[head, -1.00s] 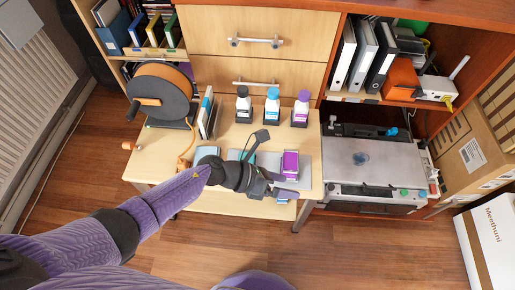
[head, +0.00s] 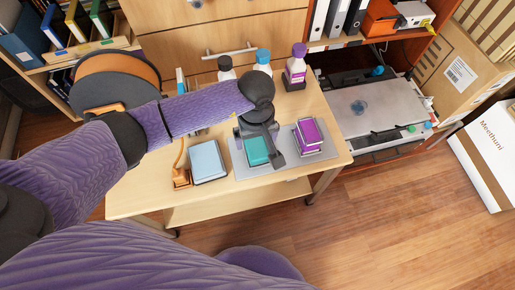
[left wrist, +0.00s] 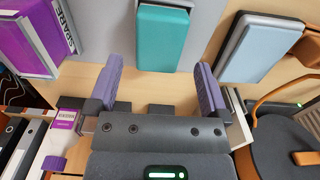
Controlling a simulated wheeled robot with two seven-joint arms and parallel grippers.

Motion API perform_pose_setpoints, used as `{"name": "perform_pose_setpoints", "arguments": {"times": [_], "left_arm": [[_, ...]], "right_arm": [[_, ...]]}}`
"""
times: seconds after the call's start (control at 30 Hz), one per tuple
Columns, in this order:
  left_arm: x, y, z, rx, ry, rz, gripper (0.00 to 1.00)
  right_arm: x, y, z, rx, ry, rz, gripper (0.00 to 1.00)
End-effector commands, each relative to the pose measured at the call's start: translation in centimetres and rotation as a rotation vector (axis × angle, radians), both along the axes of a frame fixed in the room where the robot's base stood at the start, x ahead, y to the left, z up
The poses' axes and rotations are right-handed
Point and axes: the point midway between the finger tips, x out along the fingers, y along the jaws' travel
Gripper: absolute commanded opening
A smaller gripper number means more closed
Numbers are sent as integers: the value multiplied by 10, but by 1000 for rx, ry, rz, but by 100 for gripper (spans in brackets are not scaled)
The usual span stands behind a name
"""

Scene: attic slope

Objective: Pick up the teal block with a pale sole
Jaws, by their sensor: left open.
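The teal block (head: 257,151) lies on a grey mat (head: 245,172) on the light wooden table, partly hidden by my left gripper (head: 258,130) above it. In the left wrist view the teal block (left wrist: 162,40) shows a pale edge. There my left gripper (left wrist: 157,86) is open with nothing between its purple fingers. The block appears beyond the fingertips, roughly in line with the gap. My right gripper is not in view.
A purple block (head: 307,134) sits right of the teal one on the grey mat. A light blue block (head: 207,161) lies to the left. Bottles (head: 295,68) stand behind, a cable reel (head: 112,80) at the back left. The table's front edge is clear.

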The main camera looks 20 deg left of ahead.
Motion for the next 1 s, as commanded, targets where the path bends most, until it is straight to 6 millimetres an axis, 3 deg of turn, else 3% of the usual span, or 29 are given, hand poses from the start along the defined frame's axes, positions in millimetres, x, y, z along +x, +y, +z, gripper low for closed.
{"name": "perform_pose_setpoints", "arguments": {"times": [0.03,0.13,0.37,0.77,1.0], "left_arm": [[-1,-1,-20,-1,9,1,100],[0,0,-39,-1,9,2,100],[1,0,-36,-1,1,2,100],[1,0,-36,-1,0,3,15],[1,0,-31,-2,-1,3,14]], "right_arm": [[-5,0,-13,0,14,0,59],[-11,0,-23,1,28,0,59],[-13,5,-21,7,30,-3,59],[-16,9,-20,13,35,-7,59],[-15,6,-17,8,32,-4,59]]}}
